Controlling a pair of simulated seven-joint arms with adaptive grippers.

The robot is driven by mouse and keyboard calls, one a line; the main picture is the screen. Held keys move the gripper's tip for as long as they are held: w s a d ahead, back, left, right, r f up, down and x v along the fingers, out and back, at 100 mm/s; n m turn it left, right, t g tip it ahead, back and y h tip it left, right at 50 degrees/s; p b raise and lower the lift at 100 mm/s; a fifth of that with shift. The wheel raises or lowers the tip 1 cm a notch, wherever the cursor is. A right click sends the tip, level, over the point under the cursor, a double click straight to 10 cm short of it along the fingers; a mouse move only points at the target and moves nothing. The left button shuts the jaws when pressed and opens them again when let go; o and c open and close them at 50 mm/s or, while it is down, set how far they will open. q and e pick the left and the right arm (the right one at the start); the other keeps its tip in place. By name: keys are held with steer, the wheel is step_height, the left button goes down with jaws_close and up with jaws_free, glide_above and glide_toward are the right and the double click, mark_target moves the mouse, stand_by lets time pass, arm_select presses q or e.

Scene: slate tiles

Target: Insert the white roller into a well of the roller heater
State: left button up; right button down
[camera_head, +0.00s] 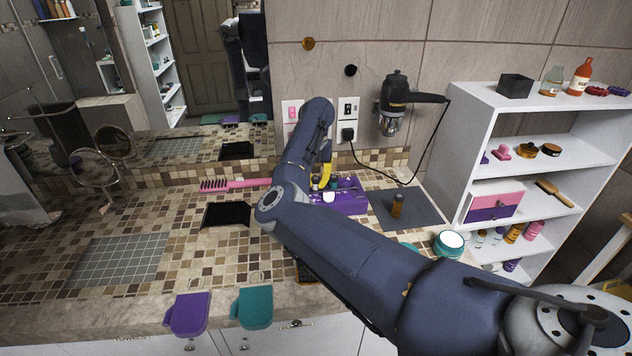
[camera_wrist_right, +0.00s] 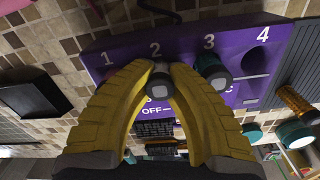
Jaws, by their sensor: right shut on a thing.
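The purple roller heater (camera_head: 349,204) sits on the tiled counter near the wall; it also fills the upper part of the right wrist view (camera_wrist_right: 270,40), with wells numbered 1 to 4. My right gripper (camera_head: 327,177) reaches over it. Its yellow fingers are shut on the white roller (camera_wrist_right: 161,86), whose pale end shows between the fingertips (camera_wrist_right: 160,75) below the number 2. The fingers hide whether the roller is in a well. Well 4 (camera_wrist_right: 255,61) looks empty. My left gripper is not in view.
A teal jar (camera_head: 448,243) stands nearer the front. A pink brush (camera_head: 235,184) and a black tray (camera_head: 226,215) lie left. A white shelf (camera_head: 462,125) bounds the right.

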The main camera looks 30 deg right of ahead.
steer(key=c, duration=1.7)
jaws_free()
step_height(320, 180, up, 12)
steer(key=shift+r, duration=0.1)
